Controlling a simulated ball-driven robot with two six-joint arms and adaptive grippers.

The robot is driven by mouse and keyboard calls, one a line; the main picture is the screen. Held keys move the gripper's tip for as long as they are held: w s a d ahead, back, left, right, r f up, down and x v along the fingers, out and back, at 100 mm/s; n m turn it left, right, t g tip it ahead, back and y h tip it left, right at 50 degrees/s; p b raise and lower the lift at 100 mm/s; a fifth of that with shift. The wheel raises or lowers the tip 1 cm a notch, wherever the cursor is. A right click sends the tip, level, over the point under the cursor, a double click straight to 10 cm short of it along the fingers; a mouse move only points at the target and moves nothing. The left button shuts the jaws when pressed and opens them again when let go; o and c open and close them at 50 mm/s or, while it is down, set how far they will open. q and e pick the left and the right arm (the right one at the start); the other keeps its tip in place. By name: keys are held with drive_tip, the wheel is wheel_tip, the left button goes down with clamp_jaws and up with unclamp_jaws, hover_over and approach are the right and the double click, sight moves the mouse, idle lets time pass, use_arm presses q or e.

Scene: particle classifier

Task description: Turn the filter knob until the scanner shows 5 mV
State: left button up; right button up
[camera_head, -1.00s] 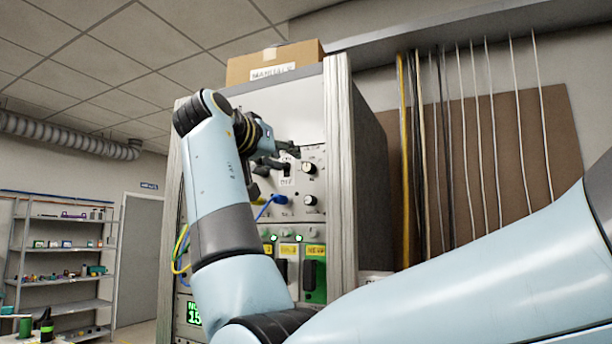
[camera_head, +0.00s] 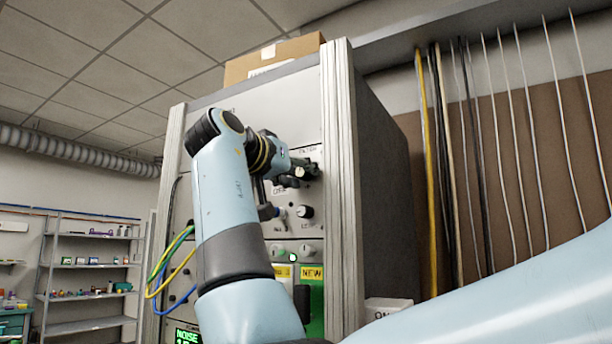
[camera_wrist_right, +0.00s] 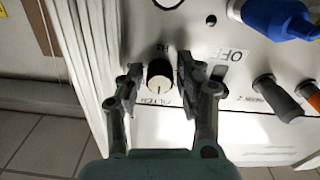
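The filter knob (camera_wrist_right: 159,78) is a black dial with a cream cap and a pointer line, on the pale panel beside its FILTER label in the right wrist view. My right gripper (camera_wrist_right: 159,68) is open, with one finger on each side of the knob. Small gaps seem to remain between fingers and knob. In the head view my right gripper (camera_head: 304,170) is at the upper right of the panel and partly covers the knob. A green-lettered display (camera_head: 188,336), reading NOISE, is cut off at the bottom edge, so its value is unreadable. My left gripper is out of view.
Another knob (camera_head: 305,211) sits below the gripper. Yellow, green and blue cables (camera_head: 165,270) loop at the cabinet's left. The cabinet's post (camera_head: 341,190) stands right of the panel.

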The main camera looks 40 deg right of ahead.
drive_tip(key=shift+a+r, duration=0.1)
drive_tip(key=shift+a, duration=0.1)
drive_tip(key=shift+s+a, duration=0.1)
drive_tip(key=shift+c, duration=1.8)
clamp_jaws()
drive_tip(key=shift+f+m+b, duration=0.2)
drive_tip(key=shift+m+b, duration=0.6)
drive_tip(key=shift+b, duration=0.3)
drive_tip(key=m+b, duration=0.3)
drive_tip(key=m, duration=0.1)
drive_tip(key=shift+b, duration=0.35)
use_arm(q)
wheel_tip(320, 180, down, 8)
drive_tip(key=b, duration=0.1)
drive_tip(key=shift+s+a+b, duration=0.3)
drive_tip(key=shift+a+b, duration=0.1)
use_arm(e)
drive_tip(key=shift+r+m, duration=0.15)
drive_tip(key=shift+m, duration=1.35)
drive_tip(key=shift+r, duration=0.1)
